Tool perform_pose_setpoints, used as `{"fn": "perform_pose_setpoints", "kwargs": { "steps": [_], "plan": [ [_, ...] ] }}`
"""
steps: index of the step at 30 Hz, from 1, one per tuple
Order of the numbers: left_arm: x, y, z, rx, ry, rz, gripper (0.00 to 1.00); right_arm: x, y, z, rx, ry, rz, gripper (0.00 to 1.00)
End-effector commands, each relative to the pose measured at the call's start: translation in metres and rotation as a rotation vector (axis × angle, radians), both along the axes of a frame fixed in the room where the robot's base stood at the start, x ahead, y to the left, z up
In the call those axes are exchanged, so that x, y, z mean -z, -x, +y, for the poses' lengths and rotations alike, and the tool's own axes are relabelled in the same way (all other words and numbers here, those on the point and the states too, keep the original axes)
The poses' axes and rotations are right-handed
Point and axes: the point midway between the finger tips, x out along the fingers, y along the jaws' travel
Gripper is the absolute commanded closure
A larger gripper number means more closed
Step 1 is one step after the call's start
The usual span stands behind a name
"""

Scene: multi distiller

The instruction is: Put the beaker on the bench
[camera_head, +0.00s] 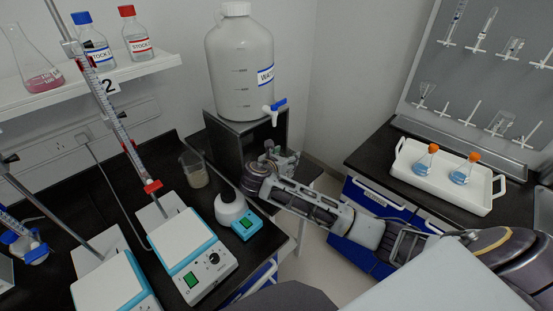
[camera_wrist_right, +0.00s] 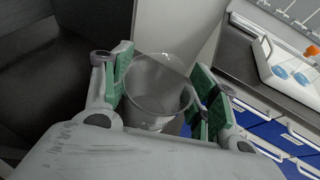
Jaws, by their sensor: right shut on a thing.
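My right gripper (camera_head: 277,160) is in front of the black stand under the water carboy, at the back of the bench. In the right wrist view its green-padded fingers (camera_wrist_right: 160,82) are closed on either side of a clear glass beaker (camera_wrist_right: 157,100), whose round open rim faces the camera. The beaker looks empty. In the head view the gripper mostly hides it. Another beaker (camera_head: 193,170), with cloudy liquid, stands on the black bench (camera_head: 172,160) to the left. My left gripper is not in view.
The water carboy (camera_head: 240,70) stands on a black stand (camera_head: 228,140), its tap just above my right gripper. A white tray (camera_head: 445,185) with two orange-capped flasks sits on the right counter.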

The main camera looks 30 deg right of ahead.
Motion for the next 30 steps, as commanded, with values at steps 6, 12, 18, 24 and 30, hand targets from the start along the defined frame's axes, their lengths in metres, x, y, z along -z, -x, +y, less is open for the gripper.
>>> {"fn": "perform_pose_setpoints", "kwargs": {
  "steps": [6, 12, 18, 24, 30],
  "plan": [
    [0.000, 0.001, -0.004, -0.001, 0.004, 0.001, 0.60, -0.001, -0.025, 0.009, 0.000, 0.000, -0.001, 0.79],
    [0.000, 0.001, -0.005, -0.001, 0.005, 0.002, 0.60, 0.000, -0.040, 0.014, 0.000, 0.000, 0.000, 0.79],
    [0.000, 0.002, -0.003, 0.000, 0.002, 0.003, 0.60, 0.000, -0.043, 0.015, -0.001, 0.000, 0.000, 0.79],
    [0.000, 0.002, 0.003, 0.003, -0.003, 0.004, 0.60, 0.000, -0.042, 0.015, 0.000, 0.000, 0.000, 0.79],
    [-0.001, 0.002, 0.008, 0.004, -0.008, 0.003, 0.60, 0.012, -0.042, 0.015, 0.000, 0.001, 0.002, 0.79]
  ]
}}
